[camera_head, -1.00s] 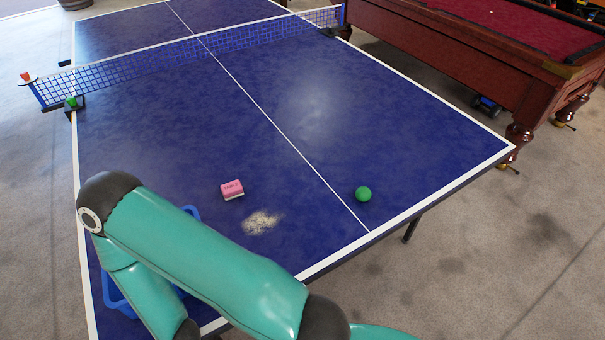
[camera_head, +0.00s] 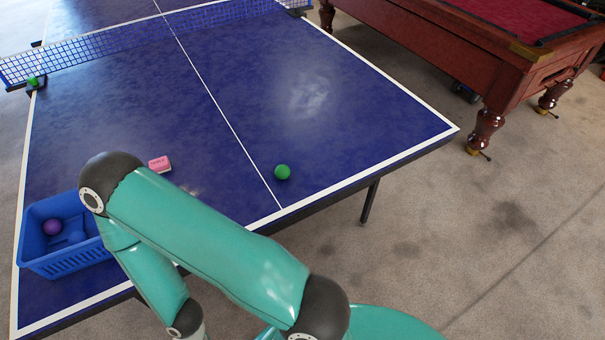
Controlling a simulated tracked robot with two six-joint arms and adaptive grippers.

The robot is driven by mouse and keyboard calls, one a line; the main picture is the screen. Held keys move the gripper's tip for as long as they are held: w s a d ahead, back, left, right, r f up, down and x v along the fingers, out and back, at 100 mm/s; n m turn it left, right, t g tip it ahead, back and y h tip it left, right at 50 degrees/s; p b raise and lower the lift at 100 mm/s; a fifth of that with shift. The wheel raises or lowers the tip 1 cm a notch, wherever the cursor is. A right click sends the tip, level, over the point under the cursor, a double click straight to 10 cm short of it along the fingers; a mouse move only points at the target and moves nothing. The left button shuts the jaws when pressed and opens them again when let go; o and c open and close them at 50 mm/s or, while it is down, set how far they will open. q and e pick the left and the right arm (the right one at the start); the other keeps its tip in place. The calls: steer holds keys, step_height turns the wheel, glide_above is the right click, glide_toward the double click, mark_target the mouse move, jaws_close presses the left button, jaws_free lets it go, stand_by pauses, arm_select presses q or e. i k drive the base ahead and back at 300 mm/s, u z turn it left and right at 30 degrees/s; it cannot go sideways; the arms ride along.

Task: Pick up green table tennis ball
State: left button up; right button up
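The green table tennis ball (camera_head: 283,172) lies on the blue table tennis table (camera_head: 340,110), in its near right part, just right of the white centre line. It is uncovered and nothing touches it. One of my teal arms crosses the lower middle of the view, left of and below the ball. Neither of my grippers shows in the view, so I cannot see whether they hold anything.
A blue basket (camera_head: 70,262) with a purple ball (camera_head: 52,227) stands on the table's near left corner. The net (camera_head: 150,36) spans the table farther back. A pool table (camera_head: 480,50) stands at right.

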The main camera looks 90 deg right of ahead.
mark_target(282, 171)
steer(key=k, duration=0.75)
steer(key=z, duration=1.1)
steer(key=i, duration=0.65)
steer(key=z, duration=0.2)
steer(key=k, duration=0.8)
steer(key=z, duration=0.15)
steer(key=i, duration=0.85)
steer(key=u, duration=0.05)
